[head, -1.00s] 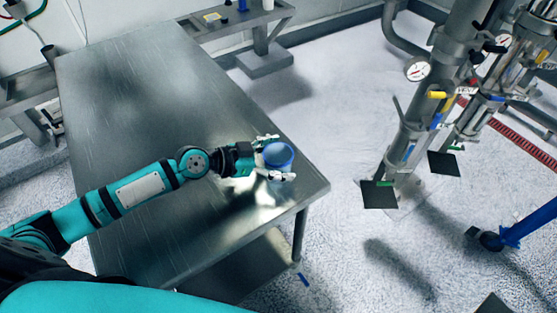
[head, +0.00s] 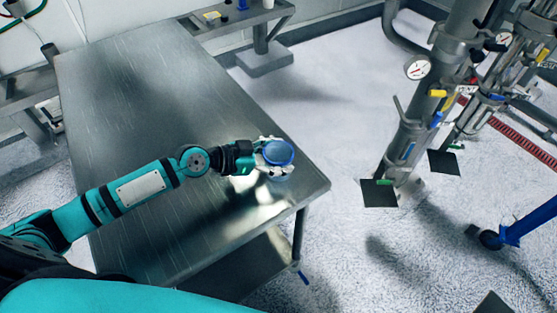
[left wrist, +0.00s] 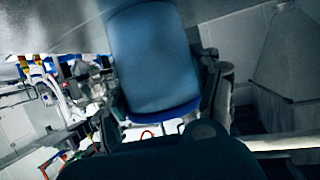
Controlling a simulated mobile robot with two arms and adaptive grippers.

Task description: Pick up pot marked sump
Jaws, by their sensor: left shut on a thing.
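A blue round pot (head: 278,153) is at the right end of the steel table (head: 150,110) in the head view. My left gripper (head: 272,156) is shut on it, with fingers on both sides. In the left wrist view the pot (left wrist: 155,60) fills the upper middle, between the fingers of my left gripper (left wrist: 165,95). No marking on the pot is readable. I cannot tell whether its base touches the table. My right gripper is not in view.
The table's right edge and front corner lie close to the pot. Steel equipment with gauges (head: 418,68) stands on the floor to the right. A bench (head: 235,20) with small items is at the back. Most of the tabletop is clear.

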